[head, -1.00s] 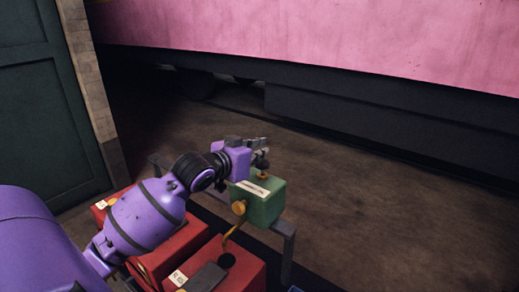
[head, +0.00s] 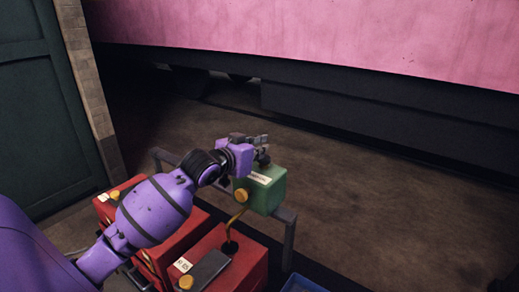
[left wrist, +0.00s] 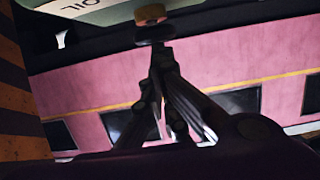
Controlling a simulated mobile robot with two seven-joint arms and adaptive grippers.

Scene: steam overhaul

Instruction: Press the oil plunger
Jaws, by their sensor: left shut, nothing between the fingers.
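The green oil box (head: 268,190) stands among the red boxes, with a pale label and a yellow knob on its front. The plunger's dark knob (head: 262,159) rises from its top. My left gripper (head: 262,141) is shut and empty, its fingers close above the knob. In the left wrist view the box (left wrist: 100,8) shows the letters OIL, and the dark knob (left wrist: 155,32) sits by a brass collar. The shut fingertips (left wrist: 160,48) are at the knob; I cannot tell whether they touch. My right gripper is not in view.
Red boxes (head: 240,262) with yellow caps stand below my left arm. A grey rail (head: 289,240) runs behind and beside the green box. A blue edge (head: 300,285) shows at the bottom. Open brown floor (head: 400,210) lies to the right, below a pink vehicle (head: 330,35).

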